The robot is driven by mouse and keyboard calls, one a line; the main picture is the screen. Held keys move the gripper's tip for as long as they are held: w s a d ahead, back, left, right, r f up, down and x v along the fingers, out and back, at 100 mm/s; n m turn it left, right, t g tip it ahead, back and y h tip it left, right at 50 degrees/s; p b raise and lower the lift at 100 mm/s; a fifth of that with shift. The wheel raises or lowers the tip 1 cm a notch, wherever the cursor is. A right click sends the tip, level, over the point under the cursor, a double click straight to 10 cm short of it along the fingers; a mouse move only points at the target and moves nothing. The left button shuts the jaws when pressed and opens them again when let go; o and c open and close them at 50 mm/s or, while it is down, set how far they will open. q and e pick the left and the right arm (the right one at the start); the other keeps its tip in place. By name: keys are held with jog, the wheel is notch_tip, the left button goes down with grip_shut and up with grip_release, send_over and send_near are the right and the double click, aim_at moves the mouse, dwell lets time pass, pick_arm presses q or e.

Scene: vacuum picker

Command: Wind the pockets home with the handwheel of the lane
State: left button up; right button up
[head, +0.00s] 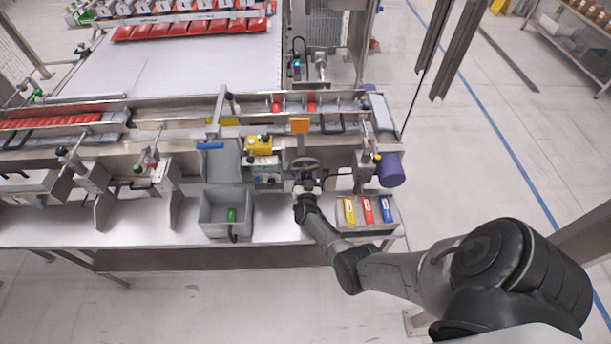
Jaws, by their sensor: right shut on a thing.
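The handwheel (305,163) is a dark round wheel on the front of the lane, right of the yellow unit. My right gripper (306,181) is at its lower rim and shut on it; the fingers are small and partly hidden by the wrist. The lane (343,104) runs left to right behind the wheel, with grey pockets and a few red packs (311,101) in them. My left gripper is out of view.
A grey bin (211,221) with a green item stands left of my right wrist. A tray of yellow, red and blue packs (368,210) stands to the right. A purple motor (391,170) sits at the lane's right end. Floor in front is clear.

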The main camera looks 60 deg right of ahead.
jog(key=shift+f+n, duration=0.1)
jog(key=shift+n, duration=1)
jog(key=o, duration=0.9)
jog(key=shift+p+v, duration=1.5)
jog(key=shift+v, duration=5.4)
